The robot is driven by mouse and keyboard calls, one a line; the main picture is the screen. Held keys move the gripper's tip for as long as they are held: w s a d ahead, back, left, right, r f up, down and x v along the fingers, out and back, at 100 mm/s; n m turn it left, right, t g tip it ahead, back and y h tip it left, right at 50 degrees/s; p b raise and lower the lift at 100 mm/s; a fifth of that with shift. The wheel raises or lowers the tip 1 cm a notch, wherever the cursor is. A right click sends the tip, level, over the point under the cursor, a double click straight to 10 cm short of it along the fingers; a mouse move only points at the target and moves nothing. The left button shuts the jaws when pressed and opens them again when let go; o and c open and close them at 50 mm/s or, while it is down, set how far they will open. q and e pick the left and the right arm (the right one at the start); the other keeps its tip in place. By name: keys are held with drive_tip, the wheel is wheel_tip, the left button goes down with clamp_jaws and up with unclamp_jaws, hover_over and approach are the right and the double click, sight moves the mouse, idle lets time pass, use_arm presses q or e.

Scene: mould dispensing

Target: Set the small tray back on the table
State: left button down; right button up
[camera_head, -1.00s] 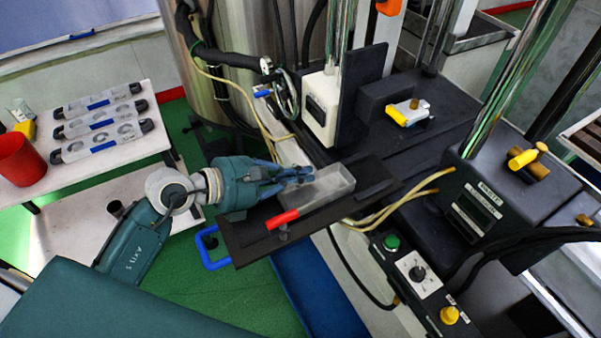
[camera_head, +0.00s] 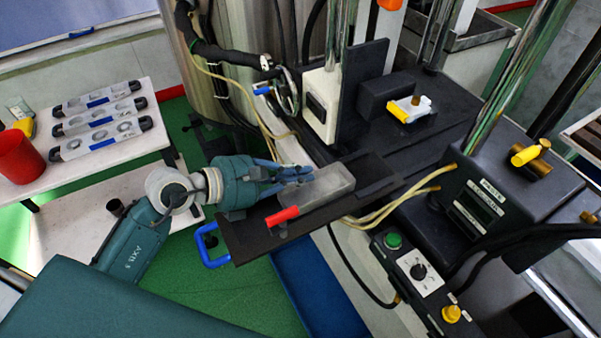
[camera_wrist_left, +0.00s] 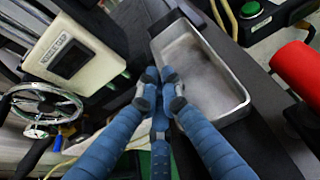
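The small tray (camera_head: 328,186) is a shallow grey metal box. It rests on a long black plate (camera_head: 250,236) on the machine. My left gripper (camera_head: 307,172) is at the tray's left wall. In the left wrist view its blue fingers (camera_wrist_left: 162,80) come close together around the rim of the tray (camera_wrist_left: 208,80), with one finger over the inside and others outside, and they appear to pinch the wall. The fingertips partly cover that wall. The white table (camera_head: 140,142) is at the left. My right gripper is not in view.
Several long mould trays (camera_head: 100,115) and a red cup (camera_head: 20,157) stand on the table. A red handle (camera_head: 283,216) and a blue handle (camera_head: 207,250) stick out at the plate. A control box (camera_head: 415,262) lies right of the plate. Bare white tabletop shows near the table's front.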

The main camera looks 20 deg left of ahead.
use_arm(q)
drive_tip(key=c, duration=1.9)
unclamp_jaws()
drive_tip(key=shift+o, duration=0.2)
drive_tip(key=shift+s+a, duration=0.1)
drive_tip(key=shift+s, duration=0.05)
drive_tip(key=v, duration=1.1)
drive_tip(key=shift+s+a+r, duration=0.15)
drive_tip(key=shift+s+a, duration=0.05)
drive_tip(key=shift+s, duration=0.05)
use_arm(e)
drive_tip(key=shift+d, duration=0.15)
